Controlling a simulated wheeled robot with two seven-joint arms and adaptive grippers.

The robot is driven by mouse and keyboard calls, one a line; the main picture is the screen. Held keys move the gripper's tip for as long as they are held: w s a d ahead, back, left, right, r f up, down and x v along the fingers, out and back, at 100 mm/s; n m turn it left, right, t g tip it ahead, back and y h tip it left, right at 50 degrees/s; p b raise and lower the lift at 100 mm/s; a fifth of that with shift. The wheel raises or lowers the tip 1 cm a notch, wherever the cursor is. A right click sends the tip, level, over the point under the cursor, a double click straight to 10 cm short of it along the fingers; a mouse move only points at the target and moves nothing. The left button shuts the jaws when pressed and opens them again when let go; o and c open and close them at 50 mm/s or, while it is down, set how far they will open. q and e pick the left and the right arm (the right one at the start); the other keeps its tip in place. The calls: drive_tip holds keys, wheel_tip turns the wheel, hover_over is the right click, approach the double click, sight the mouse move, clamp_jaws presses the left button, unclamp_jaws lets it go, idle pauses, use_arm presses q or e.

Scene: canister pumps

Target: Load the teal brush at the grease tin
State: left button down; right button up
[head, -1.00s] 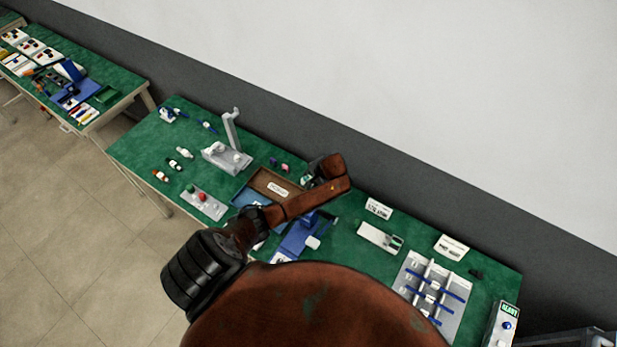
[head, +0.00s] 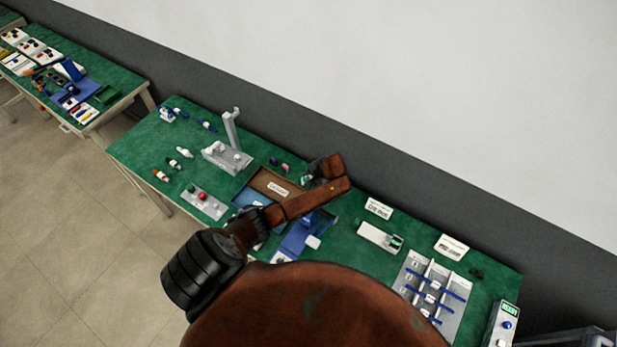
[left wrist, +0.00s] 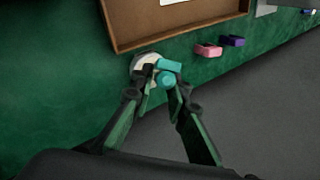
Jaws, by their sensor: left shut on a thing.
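In the left wrist view my left gripper (left wrist: 162,88) is shut on the teal brush (left wrist: 168,70). A pale round tin (left wrist: 144,60), which looks like the grease tin, sits on the green table just behind and left of the brush. The brush overlaps the tin's right side in this view. I cannot tell whether the brush touches the tin or its contents. In the head view my left gripper (head: 309,179) is small and partly covered by its brown arm, right of the brown tray. My right gripper is not in view.
The brown tray (left wrist: 120,38) stands close beside the tin. Pink (left wrist: 208,50) and purple (left wrist: 233,41) blocks lie to the right, near the table's edge. In the head view a grey stand (head: 228,157) is left of the tray, and a grey rack (head: 433,296) is at the right.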

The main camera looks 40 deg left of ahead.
use_arm(q)
drive_tip(key=shift+f, duration=0.2)
idle(0.7)
drive_tip(key=shift+f, duration=0.1)
idle(0.5)
drive_tip(key=shift+s, duration=0.1)
idle(0.4)
drive_tip(key=shift+p, duration=0.35)
drive_tip(key=shift+r+p, duration=0.6)
wheel_tip(320, 180, up, 4)
drive_tip(key=p, duration=0.4)
drive_tip(key=shift+f, duration=0.2)
wheel_tip(320, 180, up, 2)
drive_tip(key=shift+r+p, duration=0.2)
drive_tip(key=shift+p, duration=1.05)
